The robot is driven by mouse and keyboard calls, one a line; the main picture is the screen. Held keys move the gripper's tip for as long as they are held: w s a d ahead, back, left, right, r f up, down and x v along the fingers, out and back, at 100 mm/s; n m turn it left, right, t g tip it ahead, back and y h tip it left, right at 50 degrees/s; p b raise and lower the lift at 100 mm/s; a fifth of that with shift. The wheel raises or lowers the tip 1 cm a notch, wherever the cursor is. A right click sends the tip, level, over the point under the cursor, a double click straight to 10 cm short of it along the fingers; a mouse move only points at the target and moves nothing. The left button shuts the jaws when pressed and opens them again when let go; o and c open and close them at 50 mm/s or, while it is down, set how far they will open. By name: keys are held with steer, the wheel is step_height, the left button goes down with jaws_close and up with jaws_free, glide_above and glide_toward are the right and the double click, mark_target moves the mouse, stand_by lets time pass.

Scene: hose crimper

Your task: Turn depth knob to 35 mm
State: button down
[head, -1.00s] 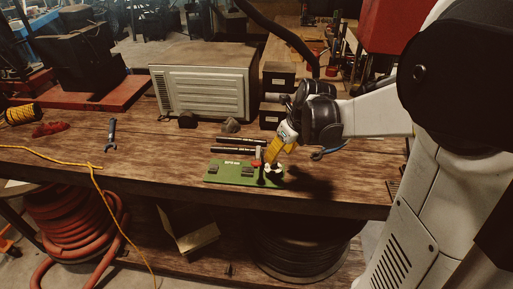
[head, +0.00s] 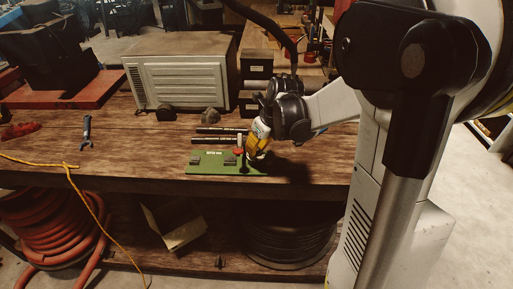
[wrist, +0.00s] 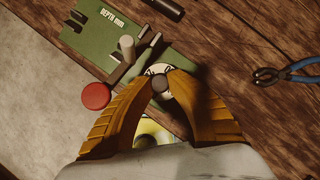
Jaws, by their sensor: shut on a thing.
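The green panel (head: 222,168), marked with depth lettering, lies on the wooden bench near its front edge. The wrist view shows it too (wrist: 88,32). The depth knob (wrist: 160,85) is small, dark and round, above a pale dial (wrist: 158,69) at the panel's end. My gripper (wrist: 161,88) has its yellow fingers closed around the knob, one on each side. In the head view my gripper (head: 252,155) points down at the panel's right end and hides the knob. The fingers cover much of the dial, and I cannot read its setting.
A red button (wrist: 96,96) and a pale upright post (wrist: 127,48) stand close beside my fingers. Blue-handled pliers (wrist: 285,75) lie on the bench to the right. Dark rods (head: 220,135) lie behind the panel. A large grey vented box (head: 181,70) stands farther back.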

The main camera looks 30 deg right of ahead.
steer(key=shift+n, duration=0.4)
steer(key=n+y, duration=0.1)
steer(key=n, duration=0.2)
steer(key=n+g+y, duration=0.1)
steer(key=n, duration=0.1)
steer(key=shift+d+n, duration=0.15)
steer(key=shift+n, duration=0.25)
steer(key=n+g, duration=0.1)
steer(key=n, duration=0.2)
steer(key=n+g+y+p, duration=0.1)
steer(key=n, duration=0.3)
steer(key=shift+w+g, duration=0.15)
steer(key=shift+g, duration=0.25)
steer(key=n+g, duration=0.1)
steer(key=n, duration=0.1)
steer(key=n+g, duration=0.1)
steer(key=n, duration=0.2)
steer(key=shift+w+n+p, duration=0.1)
steer(key=shift+n+p, duration=0.2)
steer(key=shift+p, duration=0.05)
steer(key=shift+n+g, duration=0.7)
steer(key=shift+n, duration=1.3)
steer(key=c, duration=1.2)
jaws_free()
steer(key=shift+h, duration=0.3)
